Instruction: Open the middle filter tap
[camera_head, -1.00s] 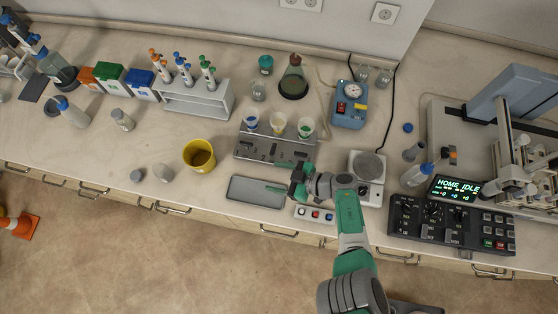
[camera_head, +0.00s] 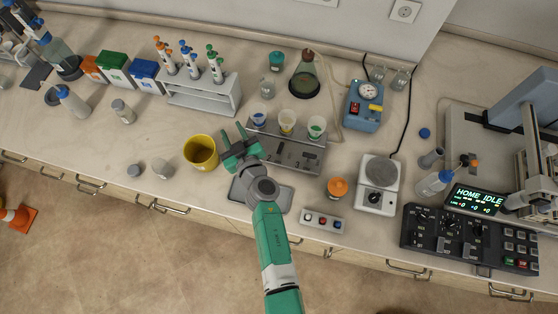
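The filter stand is a grey metal manifold (camera_head: 292,153) near the middle of the bench. It carries three cups: a blue one (camera_head: 259,119) at left, a yellow one (camera_head: 287,118) in the middle and a green one (camera_head: 317,124) at right. Small dark fittings show along its front, but the middle tap is too small to make out clearly. My gripper (camera_head: 232,132) is open and empty, just left of the manifold's left end. Its two green fingers point towards the back of the bench, apart from the cups. My wrist hides part of the manifold's left front.
A grey tray (camera_head: 282,201) lies below my wrist. A pipette rack (camera_head: 205,95) is behind left.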

